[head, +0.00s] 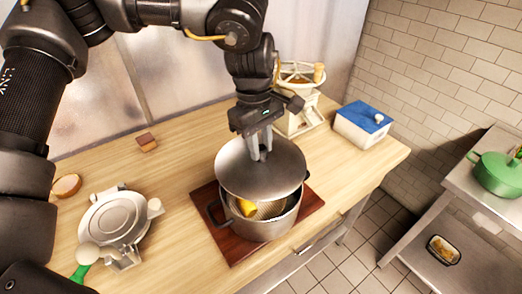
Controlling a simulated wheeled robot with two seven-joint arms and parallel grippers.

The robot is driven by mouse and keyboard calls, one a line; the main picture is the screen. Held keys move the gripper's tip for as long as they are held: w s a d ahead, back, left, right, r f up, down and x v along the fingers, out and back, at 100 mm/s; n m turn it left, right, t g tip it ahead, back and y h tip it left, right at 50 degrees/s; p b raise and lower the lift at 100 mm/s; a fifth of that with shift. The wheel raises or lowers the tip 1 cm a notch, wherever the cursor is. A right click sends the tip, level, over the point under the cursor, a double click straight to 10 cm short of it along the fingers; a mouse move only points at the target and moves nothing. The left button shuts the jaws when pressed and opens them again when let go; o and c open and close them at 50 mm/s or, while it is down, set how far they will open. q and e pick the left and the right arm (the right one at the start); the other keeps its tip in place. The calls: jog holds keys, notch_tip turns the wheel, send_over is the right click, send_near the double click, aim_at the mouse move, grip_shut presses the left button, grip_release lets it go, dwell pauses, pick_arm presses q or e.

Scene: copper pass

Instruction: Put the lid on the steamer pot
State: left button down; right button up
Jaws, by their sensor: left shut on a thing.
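The steamer pot (265,226) is a steel pot with dark side handles, standing on a red-brown board (238,245) on the wooden counter. A perforated insert and something yellow (246,206) show inside it. My left gripper (260,150) points down and is shut at the middle of the round steel lid (285,172); the grasped part is hidden by the fingers. The lid is over the back of the pot, tilted, with the front of the pot's opening uncovered. Whether the lid touches the rim at the back I cannot tell. My right gripper is not in view.
A round metal press (113,218) stands left of the pot, with a green-handled tool (86,260) by it. A cream grinder-like device (298,105) and a blue-lidded box (364,122) stand behind right. A green pot (497,172) is on a side table. The counter's front right is clear.

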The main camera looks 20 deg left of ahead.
aim_at(261, 165)
pick_arm(q)
jog(key=shift+w+f, duration=0.15)
jog(key=shift+w, duration=0.1)
jog(key=shift+s+f, duration=0.15)
jog(key=shift+s, duration=0.05)
notch_tip(261, 165, down, 4)
jog(key=b, duration=0.4)
jog(key=shift+a+f, duration=0.1)
jog(key=shift+f, duration=0.05)
jog(key=shift+f+b, duration=0.5)
jog(key=shift+f, duration=0.35)
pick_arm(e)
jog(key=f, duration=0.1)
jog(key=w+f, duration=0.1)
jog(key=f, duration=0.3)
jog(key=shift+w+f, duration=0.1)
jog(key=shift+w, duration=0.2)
pick_arm(q)
jog(key=shift+r+p, duration=0.1)
jog(key=shift+p, duration=0.25)
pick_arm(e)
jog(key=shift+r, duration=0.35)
pick_arm(q)
jog(key=shift+f, duration=0.25)
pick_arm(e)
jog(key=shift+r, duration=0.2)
